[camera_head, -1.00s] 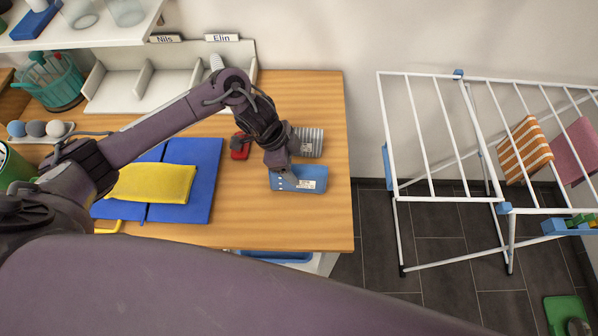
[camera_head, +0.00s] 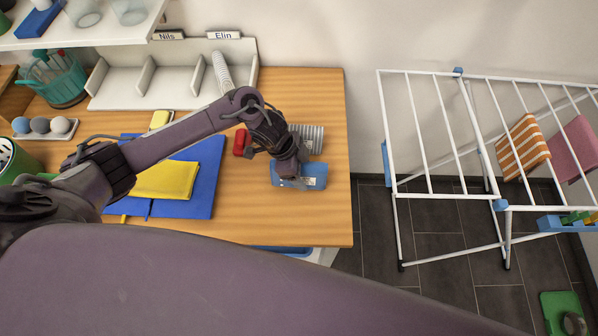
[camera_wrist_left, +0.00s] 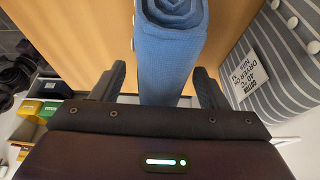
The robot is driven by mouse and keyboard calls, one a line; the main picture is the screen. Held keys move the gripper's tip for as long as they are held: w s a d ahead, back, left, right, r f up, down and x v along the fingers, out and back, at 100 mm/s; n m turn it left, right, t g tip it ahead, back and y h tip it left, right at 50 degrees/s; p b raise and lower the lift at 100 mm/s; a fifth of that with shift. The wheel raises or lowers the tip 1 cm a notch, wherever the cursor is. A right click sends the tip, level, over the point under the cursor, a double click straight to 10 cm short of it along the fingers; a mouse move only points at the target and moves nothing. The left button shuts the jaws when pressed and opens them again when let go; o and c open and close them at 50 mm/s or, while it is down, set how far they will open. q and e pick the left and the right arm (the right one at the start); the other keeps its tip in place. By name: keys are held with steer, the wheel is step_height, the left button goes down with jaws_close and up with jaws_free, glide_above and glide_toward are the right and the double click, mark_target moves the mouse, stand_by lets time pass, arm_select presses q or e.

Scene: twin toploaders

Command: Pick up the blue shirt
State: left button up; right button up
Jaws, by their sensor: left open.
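The blue shirt (camera_head: 317,174) is a folded, rolled bundle with white marks, lying near the right edge of the wooden table. In the left wrist view the blue shirt (camera_wrist_left: 171,50) runs between the two spread fingers. My left gripper (camera_head: 289,180) is at the shirt, over its left half, and hides part of it. In the wrist view the left gripper (camera_wrist_left: 160,86) is open, with a finger on either side of the shirt. Whether the fingers touch the cloth cannot be told. My right gripper is out of view.
A grey striped bundle (camera_head: 312,137) lies just behind the shirt; its label (camera_wrist_left: 247,75) shows in the wrist view. A red item (camera_head: 240,142) is to the left. A blue board (camera_head: 205,170) bears a yellow cloth (camera_head: 165,181). A drying rack (camera_head: 430,198) stands right of the table.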

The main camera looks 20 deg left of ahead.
arm_select(q)
steer(key=shift+f, duration=0.1)
steer(key=c, duration=1.2)
step_height(320, 180, up, 12)
steer(key=shift+w+f+b, duration=0.1)
steer(key=shift+f+b, duration=0.1)
steer(key=shift+b, duration=0.8)
step_height(320, 180, up, 9)
steer(key=p, duration=0.1)
steer(key=a+f+n+t+y+b, duration=0.1)
steer(key=a+f+n+b, duration=0.1)
steer(key=n+b, duration=0.2)
steer(key=a+f+n+t+y+b, duration=0.1)
steer(key=a+f+n+b, duration=0.1)
steer(key=n, duration=0.4)
steer(key=a+f+n+t+y+b, duration=0.1)
steer(key=a+f+n+y+b, duration=0.1)
steer(key=n+b, duration=0.3)
steer(key=shift+w+a+f+t+b, duration=0.15)
steer(key=shift+f+t+b, duration=0.15)
steer(key=shift+f+b, duration=0.55)
